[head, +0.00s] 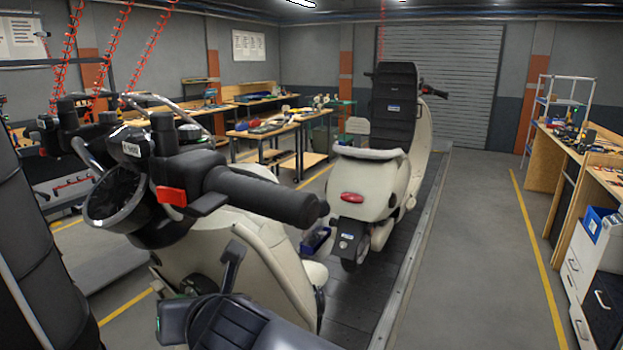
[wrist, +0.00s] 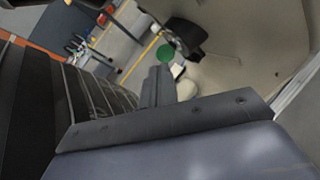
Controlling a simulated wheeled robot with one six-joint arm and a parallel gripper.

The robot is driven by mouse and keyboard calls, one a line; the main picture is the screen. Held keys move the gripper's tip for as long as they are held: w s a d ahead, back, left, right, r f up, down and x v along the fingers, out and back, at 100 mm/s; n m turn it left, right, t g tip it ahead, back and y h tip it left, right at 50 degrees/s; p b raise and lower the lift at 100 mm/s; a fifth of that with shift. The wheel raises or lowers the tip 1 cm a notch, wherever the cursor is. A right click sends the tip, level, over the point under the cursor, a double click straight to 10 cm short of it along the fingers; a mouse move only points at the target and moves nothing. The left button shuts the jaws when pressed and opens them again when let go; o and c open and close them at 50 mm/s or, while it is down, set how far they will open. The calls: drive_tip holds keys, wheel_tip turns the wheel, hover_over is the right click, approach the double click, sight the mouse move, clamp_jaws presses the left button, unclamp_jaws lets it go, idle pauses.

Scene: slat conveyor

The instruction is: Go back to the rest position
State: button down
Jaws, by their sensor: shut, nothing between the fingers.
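My gripper (wrist: 158,76) is shut and empty in the wrist view, its two fingers together. In the head view my gripper (head: 234,252) shows low in the picture, in front of the cream body of the near scooter (head: 265,232). The near scooter's black handlebar grip (head: 265,195) with a red switch is above it. I cannot tell how close the fingers are to the scooter body. The wrist view shows a cream surface (wrist: 240,75), a green disc (wrist: 165,53) and a dark part beside the fingertips.
Workbenches with tools (head: 265,130) stand at the back. A bench (head: 570,145) and white drawers (head: 590,265) line the right. The grey floor aisle (head: 475,260) is clear.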

drive_tip(key=shift+s+d+r, duration=0.1)
drive_tip(key=shift+s+d, duration=0.05)
drive_tip(key=shift+s, duration=0.05)
drive_tip(key=b+x, duration=0.3)
drive_tip(key=x, duration=0.3)
drive_tip(key=shift+f, duration=0.35)
idle(0.4)
